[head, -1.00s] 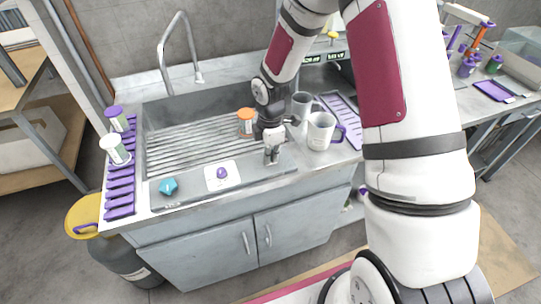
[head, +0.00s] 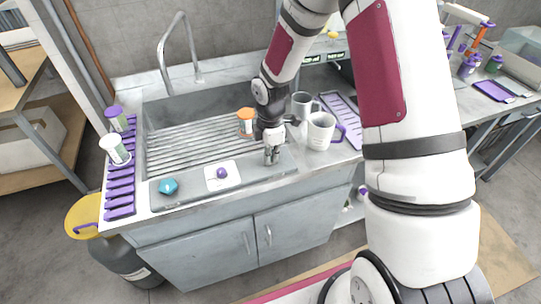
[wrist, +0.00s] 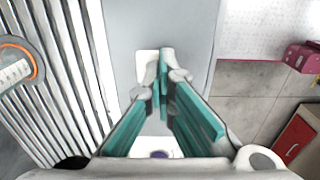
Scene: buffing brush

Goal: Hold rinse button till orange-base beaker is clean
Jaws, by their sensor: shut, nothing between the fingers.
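My gripper (head: 271,160) points down over the right part of the sink's front strip, right of the beaker. Its fingertips (wrist: 162,62) are together and empty. A pale plate (wrist: 142,62) lies behind the fingertips in the wrist view, mostly hidden; I cannot tell whether they touch it. A purple button (head: 222,173) on a white plate sits left of my gripper. Neither plate shows a readable label.
A turquoise knob (head: 169,186) is at the strip's left end. A curved faucet (head: 178,45) rises behind the sink. Two mugs, one white (head: 319,131), stand right of my gripper. A purple rack (head: 120,185) with capped beakers lines the left edge.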

